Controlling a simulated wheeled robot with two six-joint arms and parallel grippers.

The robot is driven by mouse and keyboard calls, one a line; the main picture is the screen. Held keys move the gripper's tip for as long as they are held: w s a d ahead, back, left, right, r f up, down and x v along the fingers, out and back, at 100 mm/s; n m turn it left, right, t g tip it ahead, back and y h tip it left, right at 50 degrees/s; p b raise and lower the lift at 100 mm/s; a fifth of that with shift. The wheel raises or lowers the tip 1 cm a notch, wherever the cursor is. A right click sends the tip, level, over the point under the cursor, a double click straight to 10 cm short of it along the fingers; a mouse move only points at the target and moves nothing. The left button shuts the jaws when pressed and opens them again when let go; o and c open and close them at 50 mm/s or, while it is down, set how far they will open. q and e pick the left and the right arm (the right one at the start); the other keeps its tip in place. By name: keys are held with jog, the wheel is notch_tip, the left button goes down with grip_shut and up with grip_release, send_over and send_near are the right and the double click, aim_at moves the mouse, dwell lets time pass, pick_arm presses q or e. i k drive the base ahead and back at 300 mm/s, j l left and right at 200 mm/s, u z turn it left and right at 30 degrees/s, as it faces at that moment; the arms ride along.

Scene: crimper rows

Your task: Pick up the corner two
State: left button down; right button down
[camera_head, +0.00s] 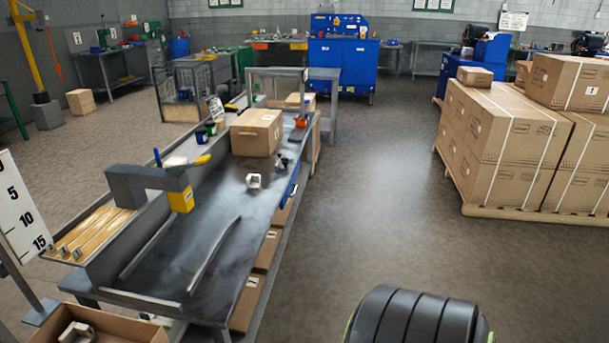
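Nothing in view is clearly labelled as corner two, so I cannot tell which piece it is. A small pale angular piece (253,181) lies on the dark top of the long workbench (215,225). A similar pale piece (76,331) lies in an open cardboard box (130,329) at the bottom left. A small dark metal piece (281,163) stands near the bench's right edge. Neither of my grippers shows in the head view.
A closed carton (257,132) stands farther along the bench. A grey arm-shaped fixture with a yellow block (181,200) overhangs its left side. Strapped cartons (505,135) stand on a pallet (530,213) at right. The floor (370,190) between is clear.

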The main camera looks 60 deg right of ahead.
aim_at(252, 181)
jog(key=z, duration=1.6)
jog(key=k+l+u, duration=0.1)
jog(key=u, duration=1.15)
jog(key=k+l, duration=0.25)
jog(key=i+l, duration=0.15)
jog(key=l, duration=0.15)
jog(key=i+l, duration=0.15)
jog(key=l, duration=0.15)
jog(key=i+l, duration=0.15)
jog(key=l, duration=0.15)
jog(key=i+l+u, duration=0.1)
jog(key=l, duration=0.2)
